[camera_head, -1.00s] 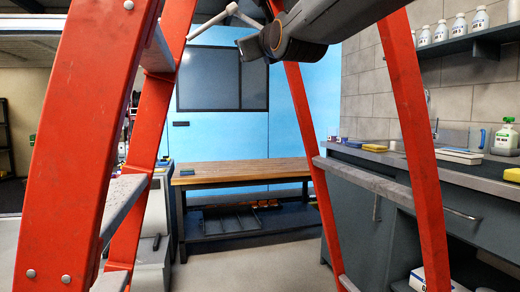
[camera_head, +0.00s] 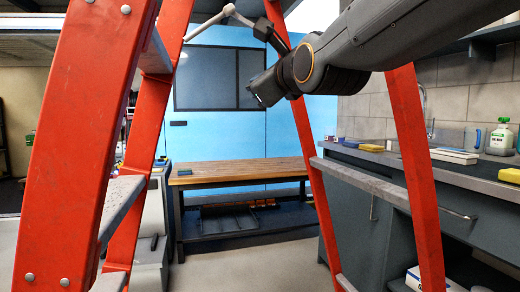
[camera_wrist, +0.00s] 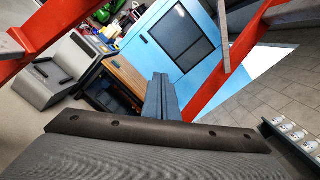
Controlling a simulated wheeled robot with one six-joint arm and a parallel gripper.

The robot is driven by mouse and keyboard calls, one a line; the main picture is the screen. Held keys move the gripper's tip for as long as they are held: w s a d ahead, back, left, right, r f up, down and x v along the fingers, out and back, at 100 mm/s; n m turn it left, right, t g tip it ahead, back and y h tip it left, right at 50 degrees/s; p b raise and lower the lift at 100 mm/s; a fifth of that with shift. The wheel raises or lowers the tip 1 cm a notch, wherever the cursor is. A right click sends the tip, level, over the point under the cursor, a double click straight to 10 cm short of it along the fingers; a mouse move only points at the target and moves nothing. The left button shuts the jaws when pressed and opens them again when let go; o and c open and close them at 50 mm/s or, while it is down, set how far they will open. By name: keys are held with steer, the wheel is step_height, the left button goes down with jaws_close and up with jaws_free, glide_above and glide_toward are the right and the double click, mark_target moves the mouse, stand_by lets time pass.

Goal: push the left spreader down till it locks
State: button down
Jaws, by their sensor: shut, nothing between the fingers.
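The orange stepladder (camera_head: 85,140) stands open around the view. One spreader (camera_head: 208,25) shows high between its frames, a thin pale bar rising from the left frame to a bend near the top edge. Dark parts run on from there towards the right frame. It is bent upward, not straight. I cannot tell whether this is the left spreader; no other spreader shows clearly. My gripper (camera_head: 262,97) is below and right of the bend, apart from the bar in the picture. In the wrist view its fingers (camera_wrist: 160,97) are together and empty.
A workbench (camera_head: 240,172) stands behind the ladder against a blue wall. A counter (camera_head: 385,182) with a sink and bottles is at the right. Ladder rails and steps (camera_head: 122,205) crowd the near left. A grey bar (camera_wrist: 223,40) of unclear kind shows in the wrist view.

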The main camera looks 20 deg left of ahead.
step_height(320, 180, down, 15)
steer(key=s+n+g+h, duration=0.1)
steer(key=n+g+h, duration=0.1)
steer(key=n, duration=0.4)
steer(key=shift+s+g, duration=0.3)
steer(key=shift+g, duration=0.3)
steer(key=shift+d, duration=0.1)
